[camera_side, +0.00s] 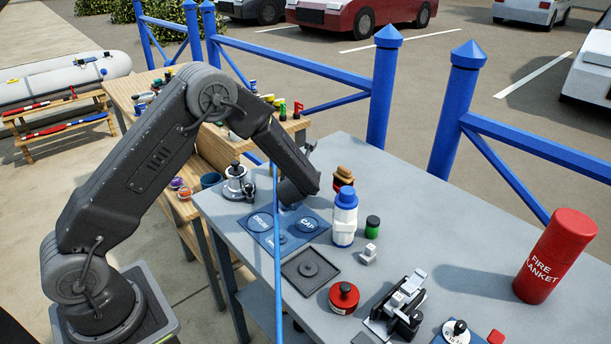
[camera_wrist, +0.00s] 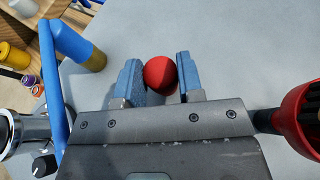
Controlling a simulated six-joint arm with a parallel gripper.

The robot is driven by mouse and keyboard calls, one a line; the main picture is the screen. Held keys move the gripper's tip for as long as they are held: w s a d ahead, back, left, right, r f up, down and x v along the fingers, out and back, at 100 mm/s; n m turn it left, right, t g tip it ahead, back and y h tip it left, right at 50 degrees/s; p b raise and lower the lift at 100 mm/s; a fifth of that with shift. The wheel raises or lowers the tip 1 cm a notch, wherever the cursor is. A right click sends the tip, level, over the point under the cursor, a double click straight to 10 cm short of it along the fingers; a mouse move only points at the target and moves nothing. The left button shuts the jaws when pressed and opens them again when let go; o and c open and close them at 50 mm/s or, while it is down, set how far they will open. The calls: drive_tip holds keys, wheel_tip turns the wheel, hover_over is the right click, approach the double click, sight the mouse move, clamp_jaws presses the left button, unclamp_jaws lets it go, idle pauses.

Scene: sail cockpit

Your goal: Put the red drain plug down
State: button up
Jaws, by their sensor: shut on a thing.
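The red drain plug (camera_wrist: 161,73) shows in the wrist view as a round red end between the two blue-grey fingers. My gripper (camera_wrist: 158,66) is shut on it, with a finger at each side. Its lower part is hidden. In the side view, my wrist hangs low over the far left part of the grey table, beside the blue mat (camera_side: 262,239) with white labels, one reading CAP. My fingers and the plug are hidden there behind my own wrist. I cannot tell whether the plug touches the table.
A metal winch (camera_side: 236,185) stands left of my wrist. A dark square tray (camera_side: 302,283) lies in front. A red fire blanket cylinder (camera_side: 554,258) stands far right.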

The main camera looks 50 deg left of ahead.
drive_tip(key=shift+f, duration=0.1)
drive_tip(key=o, duration=0.9)
